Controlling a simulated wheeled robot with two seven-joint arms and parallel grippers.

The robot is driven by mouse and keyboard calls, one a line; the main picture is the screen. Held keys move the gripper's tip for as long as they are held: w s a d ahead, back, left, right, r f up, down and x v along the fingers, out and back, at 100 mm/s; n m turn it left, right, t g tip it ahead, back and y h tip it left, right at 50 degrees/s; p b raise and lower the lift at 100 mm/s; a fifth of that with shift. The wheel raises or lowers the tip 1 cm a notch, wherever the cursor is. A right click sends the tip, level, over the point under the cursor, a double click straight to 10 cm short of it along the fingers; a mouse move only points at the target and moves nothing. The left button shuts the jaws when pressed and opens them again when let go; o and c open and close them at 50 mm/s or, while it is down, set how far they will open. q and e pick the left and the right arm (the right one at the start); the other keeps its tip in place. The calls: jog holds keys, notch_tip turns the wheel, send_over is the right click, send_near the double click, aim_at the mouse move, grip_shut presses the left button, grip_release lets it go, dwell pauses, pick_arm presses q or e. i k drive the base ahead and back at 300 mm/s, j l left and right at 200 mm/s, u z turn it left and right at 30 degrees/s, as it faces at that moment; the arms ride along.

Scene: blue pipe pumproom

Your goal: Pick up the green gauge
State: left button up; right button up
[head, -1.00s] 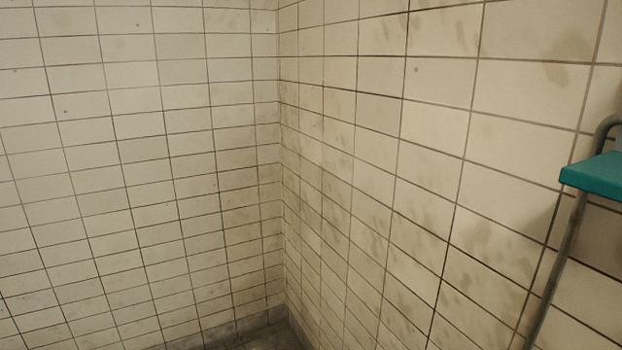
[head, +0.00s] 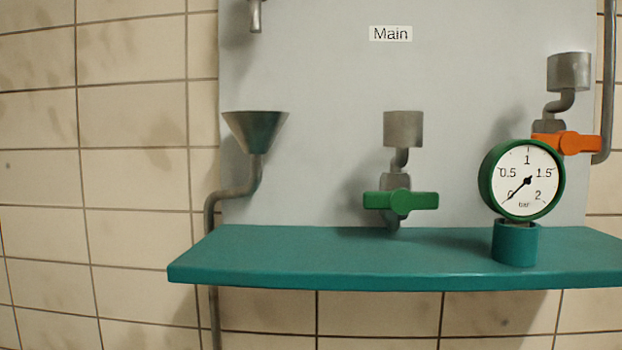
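The green gauge (head: 522,181) has a round white dial in a green rim, with its needle near 0. It stands upright on a short teal cylindrical base (head: 515,243) toward the right end of the teal shelf (head: 390,262). Neither of my grippers is in the head view.
A grey panel labelled Main (head: 390,33) is behind the shelf. A green-handled valve (head: 400,201) and an orange-handled valve (head: 567,142) are on it, the orange one close behind the gauge. A funnel (head: 255,132) with a bent pipe is at left. The shelf's left part is clear.

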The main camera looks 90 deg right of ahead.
aim_at(522, 181)
jog(key=i+l, duration=0.2)
jog(key=l, duration=0.15)
jog(key=z, duration=4)
